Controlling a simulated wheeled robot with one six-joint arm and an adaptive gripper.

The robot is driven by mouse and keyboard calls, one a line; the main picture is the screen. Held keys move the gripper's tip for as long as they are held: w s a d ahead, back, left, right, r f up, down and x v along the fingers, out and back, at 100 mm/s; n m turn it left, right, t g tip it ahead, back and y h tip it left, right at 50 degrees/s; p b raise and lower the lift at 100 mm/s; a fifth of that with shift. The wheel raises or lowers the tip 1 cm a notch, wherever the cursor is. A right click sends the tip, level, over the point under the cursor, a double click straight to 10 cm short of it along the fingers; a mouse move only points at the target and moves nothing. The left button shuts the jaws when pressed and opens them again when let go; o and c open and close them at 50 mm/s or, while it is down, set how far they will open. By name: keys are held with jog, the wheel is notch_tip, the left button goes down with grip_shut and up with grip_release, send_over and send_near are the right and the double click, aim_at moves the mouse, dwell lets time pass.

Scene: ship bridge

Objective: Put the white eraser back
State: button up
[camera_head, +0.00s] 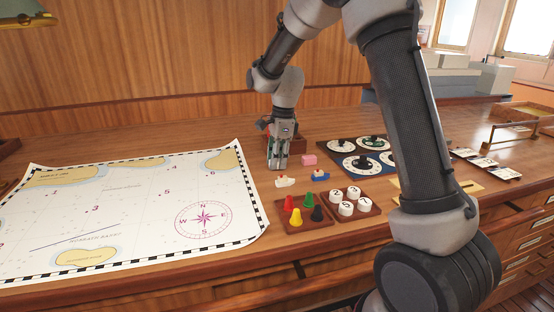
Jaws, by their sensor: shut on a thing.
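My gripper (278,163) points down near the back of the wooden desk, just right of the chart. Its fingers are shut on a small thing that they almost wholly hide. A pink block (309,160) lies on the desk just right of the fingers. A dark reddish box (298,141) stands behind my gripper, partly hidden by it.
A chart (130,215) covers the left. Trays of coloured pawns (304,213) and numbered discs (355,203) stand at the front edge. A dial board (358,153) lies right; my arm hides some desk.

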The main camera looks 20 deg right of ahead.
jog(key=shift+f, duration=0.15)
jog(key=o, duration=0.9)
notch_tip(320, 180, up, 12)
jog(key=d, duration=0.2)
jog(key=s+d+r+n+t, duration=0.1)
jog(key=s+d+r+n, duration=0.25)
jog(key=s, duration=0.35)
jog(key=s+d+r+n+t, duration=0.1)
jog(key=s+d+r+n, duration=0.25)
jog(key=s, duration=0.35)
jog(key=s+d+f+n+t, duration=0.1)
jog(key=s+d+f+n, duration=0.1)
jog(key=s+n, duration=0.3)
jog(key=s+d+f+n+t+h, duration=0.1)
jog(key=s+n, duration=0.5)
jog(key=s, duration=0.7)
jog(key=d+f, duration=0.1)
jog(key=d, duration=0.1)
jog(key=shift+d+f, duration=0.15)
jog(key=shift+d, duration=0.25)
